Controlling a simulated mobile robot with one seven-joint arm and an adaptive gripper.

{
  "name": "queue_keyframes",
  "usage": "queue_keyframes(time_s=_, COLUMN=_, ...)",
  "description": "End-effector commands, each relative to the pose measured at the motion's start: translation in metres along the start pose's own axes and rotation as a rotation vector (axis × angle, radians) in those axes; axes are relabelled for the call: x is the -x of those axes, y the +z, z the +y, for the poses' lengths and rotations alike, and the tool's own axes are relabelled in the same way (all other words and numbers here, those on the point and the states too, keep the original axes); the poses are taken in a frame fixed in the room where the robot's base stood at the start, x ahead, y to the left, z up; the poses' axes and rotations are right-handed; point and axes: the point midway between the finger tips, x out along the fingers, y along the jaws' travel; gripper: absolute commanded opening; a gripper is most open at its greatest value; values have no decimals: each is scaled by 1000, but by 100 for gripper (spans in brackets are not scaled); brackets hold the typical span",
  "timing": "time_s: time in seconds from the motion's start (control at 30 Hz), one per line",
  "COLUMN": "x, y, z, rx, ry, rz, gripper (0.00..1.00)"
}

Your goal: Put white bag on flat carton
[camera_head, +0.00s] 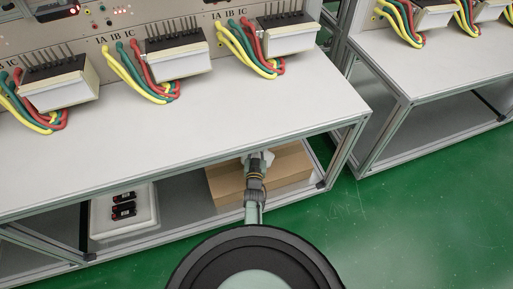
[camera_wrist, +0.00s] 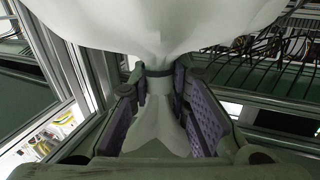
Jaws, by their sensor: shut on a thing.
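My gripper (camera_wrist: 158,105) is shut on the gathered neck of a white bag (camera_wrist: 155,25). The bag's body fills the top of the wrist view, and its loose end hangs between the fingers toward the camera. In the head view my arm reaches under the table edge. A small part of the white bag (camera_head: 262,157) shows at its end, in front of the carton. The flat brown carton (camera_head: 230,185) lies on the lower shelf beneath the table. Whether the bag touches the carton cannot be told.
A white tray (camera_head: 140,229) with dark-and-red devices stands on the lower shelf to the left. The white tabletop (camera_head: 215,115) overhangs the shelf and carries wired meters along its back. A metal table leg (camera_head: 343,150) stands right of the carton. Green floor is clear at right.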

Motion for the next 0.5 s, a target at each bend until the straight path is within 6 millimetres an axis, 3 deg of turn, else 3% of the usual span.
queue_keyframes(time_s=0.2, x=0, y=2, z=0, rx=0, ry=0, rz=0, gripper=0)
queue_keyframes(time_s=0.23, x=1, y=1, z=0, rx=0, ry=0, rz=-1, gripper=19)
queue_keyframes(time_s=0.5, x=1, y=0, z=0, rx=0, ry=0, rz=-1, gripper=37)
